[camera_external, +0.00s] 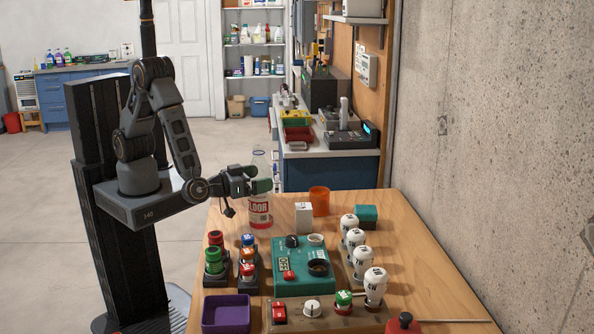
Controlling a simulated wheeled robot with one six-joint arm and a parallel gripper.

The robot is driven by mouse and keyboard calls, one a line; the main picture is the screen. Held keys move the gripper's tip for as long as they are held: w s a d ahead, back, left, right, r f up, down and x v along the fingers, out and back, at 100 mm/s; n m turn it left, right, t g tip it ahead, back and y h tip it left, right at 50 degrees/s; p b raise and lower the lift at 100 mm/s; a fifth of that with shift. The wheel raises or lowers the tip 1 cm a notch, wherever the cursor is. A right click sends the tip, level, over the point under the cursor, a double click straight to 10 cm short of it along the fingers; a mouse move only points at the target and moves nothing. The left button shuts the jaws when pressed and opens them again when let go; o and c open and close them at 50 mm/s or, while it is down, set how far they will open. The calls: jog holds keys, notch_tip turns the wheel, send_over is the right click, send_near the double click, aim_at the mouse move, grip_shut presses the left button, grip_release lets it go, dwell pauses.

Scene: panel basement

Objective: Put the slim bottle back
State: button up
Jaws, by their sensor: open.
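The slim bottle (260,208) is clear with a red and white label and red at its bottom. It stands upright at the far left part of the wooden table (425,235). My gripper (264,179) is open at the height of the bottle's upper part, with its green-tipped fingers pointing right. The fingers hide part of the bottle below its top. I cannot tell whether they are around the bottle or just in front of it, or whether they touch it.
A white box (303,216) and an orange cup (319,200) stand right of the bottle. A green device (303,268), several white knobs (375,284), red, green, blue and orange knobs, and a purple tray (226,313) fill the nearer table. A concrete wall (500,130) rises at right.

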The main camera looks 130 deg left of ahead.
jog(key=b+v, duration=0.2)
jog(key=v, duration=0.8)
jog(key=w+d+r+m+t+h, duration=0.3)
jog(key=d+r+m+t+h, duration=0.45)
jog(key=h, duration=0.85)
jog(key=s+a+m+g, duration=0.1)
jog(key=s+m+g, duration=0.2)
jog(key=s, duration=0.6)
jog(key=s+a+m+g, duration=0.2)
jog(key=s+m+g, duration=0.1)
jog(key=s+g, duration=0.4)
jog(key=s, duration=0.3)
jog(key=shift+a+f+h, duration=0.3)
jog(key=shift+f, duration=0.05)
